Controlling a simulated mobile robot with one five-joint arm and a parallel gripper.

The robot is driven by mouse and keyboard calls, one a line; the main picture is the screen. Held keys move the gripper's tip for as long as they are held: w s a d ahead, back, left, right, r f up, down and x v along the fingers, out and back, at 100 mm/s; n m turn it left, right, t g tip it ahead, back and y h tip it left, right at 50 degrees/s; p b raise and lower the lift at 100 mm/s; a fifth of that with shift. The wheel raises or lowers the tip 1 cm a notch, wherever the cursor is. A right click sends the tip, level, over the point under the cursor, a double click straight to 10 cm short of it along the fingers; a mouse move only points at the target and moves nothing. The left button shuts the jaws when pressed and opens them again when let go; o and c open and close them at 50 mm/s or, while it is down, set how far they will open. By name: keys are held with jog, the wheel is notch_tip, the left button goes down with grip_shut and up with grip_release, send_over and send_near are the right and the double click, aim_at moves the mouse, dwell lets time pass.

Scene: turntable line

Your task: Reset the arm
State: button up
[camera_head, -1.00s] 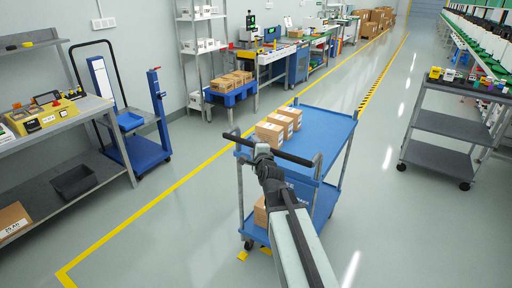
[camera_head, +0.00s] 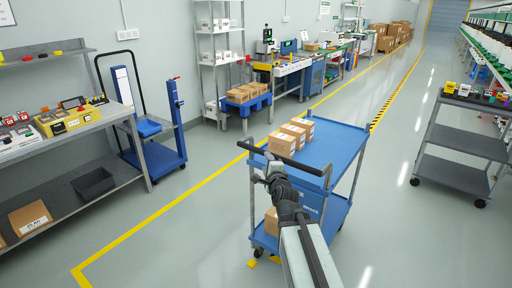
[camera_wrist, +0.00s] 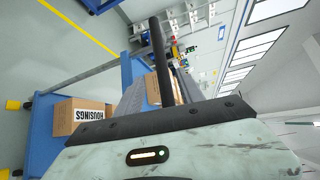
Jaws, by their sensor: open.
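My gripper (camera_head: 258,178) is at the end of my raised arm in the head view, just in front of the black push handle (camera_head: 281,158) of a blue cart (camera_head: 335,146). It appears empty and open, though its fingertips are small and dark here. Whether it touches the handle cannot be told. In the tilted wrist view, a pale housing with a dark edge fills the bottom. A dark bar (camera_wrist: 166,62) rises behind it, and a carton labelled HOUSINGS (camera_wrist: 82,118) lies on a blue shelf at the left.
Several cartons (camera_head: 290,135) stand on the cart's top shelf. A grey trolley (camera_head: 463,143) stands to the right, and a workbench (camera_head: 125,108) and a blue hand truck (camera_head: 158,158) to the left. Clear floor (camera_head: 400,235) lies at the front right.

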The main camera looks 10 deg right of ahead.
jog(key=s+a+f+n+g+y, duration=0.1)
jog(key=s+a+f+n+g, duration=0.25)
jog(key=f+n, duration=0.2)
jog(key=s+a+f+n+g+y, duration=0.1)
jog(key=s+a+f+n+g, duration=0.25)
jog(key=f, duration=0.35)
jog(key=s+d+f+n+g+h, duration=0.1)
jog(key=s+f+n+g, duration=0.55)
jog(key=s, duration=0.35)
jog(key=s+d+f+n+g, duration=0.2)
jog(key=s+n+g, duration=0.15)
jog(key=s, duration=0.35)
notch_tip(320, 180, up, 13)
jog(key=p, duration=1.2)
jog(key=shift+s+a+n+t+h+p, duration=0.2)
jog(key=shift+a+n+t+h+p, duration=0.1)
jog(key=shift+a+n+h, duration=0.1)
jog(key=shift+d, duration=0.1)
